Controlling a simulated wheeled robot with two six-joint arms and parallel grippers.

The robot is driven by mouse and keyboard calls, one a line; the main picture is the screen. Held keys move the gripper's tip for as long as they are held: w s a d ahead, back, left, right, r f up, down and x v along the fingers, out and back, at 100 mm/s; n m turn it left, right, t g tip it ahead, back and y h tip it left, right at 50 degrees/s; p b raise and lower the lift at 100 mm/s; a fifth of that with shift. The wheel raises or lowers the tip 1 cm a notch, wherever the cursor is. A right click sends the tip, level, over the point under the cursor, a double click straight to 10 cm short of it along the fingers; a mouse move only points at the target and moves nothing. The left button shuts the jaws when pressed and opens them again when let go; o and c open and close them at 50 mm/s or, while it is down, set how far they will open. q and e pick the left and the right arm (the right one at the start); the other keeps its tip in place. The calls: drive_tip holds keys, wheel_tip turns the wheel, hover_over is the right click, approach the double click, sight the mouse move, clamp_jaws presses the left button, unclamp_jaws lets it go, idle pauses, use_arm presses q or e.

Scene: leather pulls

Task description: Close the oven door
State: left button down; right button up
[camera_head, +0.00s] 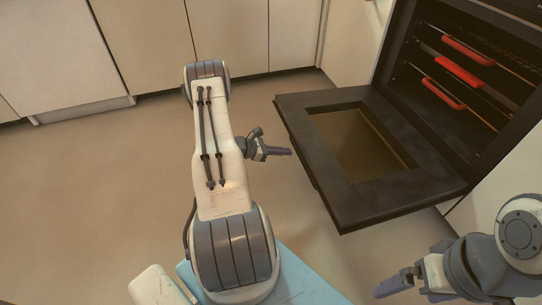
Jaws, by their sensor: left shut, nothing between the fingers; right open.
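The oven door (298,131) is black with a glass window and hangs open, roughly flat, in front of the oven (402,78). My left gripper (287,152) is shut and empty, just left of the door's outer edge in the picture. I cannot tell whether it touches the door. My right gripper (380,287) is open and empty, below the door's near corner in the picture and apart from it. The oven's inside is visible, with wire racks and red grips (459,72).
Pale cabinets (230,38) line the back wall, and more white cabinet front (510,175) stands to the right of the oven. The tan floor (90,190) is clear to the left. My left arm covers the middle of the view.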

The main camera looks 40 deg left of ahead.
use_arm(q)
drive_tip(key=r, duration=0.1)
drive_tip(key=r+b, duration=0.1)
drive_tip(key=w+r, duration=0.1)
drive_tip(key=shift+d+r, duration=0.25)
drive_tip(key=shift+r, duration=0.15)
use_arm(e)
wheel_tip(320, 180, down, 2)
drive_tip(key=shift+f, duration=0.15)
